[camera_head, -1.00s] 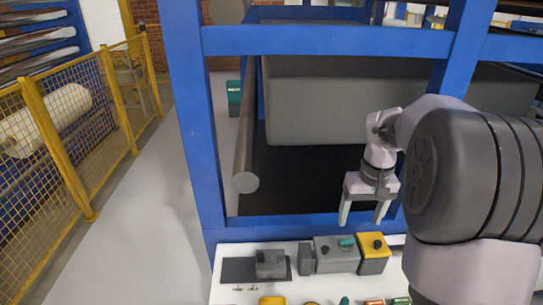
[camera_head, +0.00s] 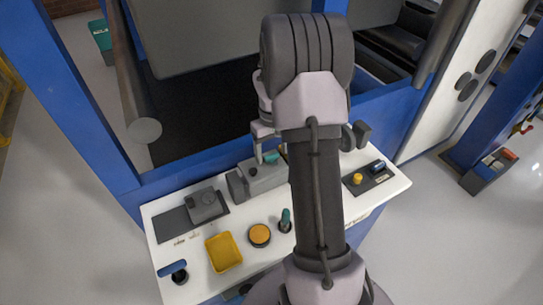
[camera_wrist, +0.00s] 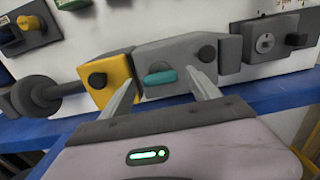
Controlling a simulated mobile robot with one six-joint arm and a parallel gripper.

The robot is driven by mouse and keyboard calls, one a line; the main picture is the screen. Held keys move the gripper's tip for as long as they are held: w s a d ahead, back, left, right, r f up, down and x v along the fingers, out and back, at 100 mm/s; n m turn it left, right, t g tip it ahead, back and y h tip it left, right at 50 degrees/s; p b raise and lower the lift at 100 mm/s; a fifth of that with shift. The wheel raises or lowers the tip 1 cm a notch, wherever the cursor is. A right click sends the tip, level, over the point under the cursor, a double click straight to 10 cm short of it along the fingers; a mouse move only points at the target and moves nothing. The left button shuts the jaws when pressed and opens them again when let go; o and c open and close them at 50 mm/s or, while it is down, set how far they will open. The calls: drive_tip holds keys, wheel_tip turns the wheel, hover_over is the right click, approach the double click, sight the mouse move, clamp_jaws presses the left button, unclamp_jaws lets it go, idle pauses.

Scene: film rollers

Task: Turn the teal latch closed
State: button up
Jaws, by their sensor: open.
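The teal latch (camera_wrist: 160,77) is a short rounded handle on the front of a grey box (camera_wrist: 178,52), lying nearly level in the wrist view. A dark round knob (camera_wrist: 207,53) sits beside it. In the head view the teal latch (camera_head: 271,157) shows partly behind my arm on the grey box (camera_head: 262,175). My gripper (camera_wrist: 165,82) is open and empty, its two fingers on either side of the latch in the wrist view. I cannot tell whether either finger touches it. In the head view my gripper is largely hidden by my arm.
A yellow box with a black knob (camera_wrist: 105,82) stands left of the grey box in the wrist view. A grey switch box (camera_wrist: 268,42) is on the right. A blue beam (camera_wrist: 262,103) runs close by.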

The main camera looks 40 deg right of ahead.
drive_tip(key=shift+f, duration=0.25)
drive_tip(key=c, duration=1.4)
drive_tip(key=shift+o, duration=0.2)
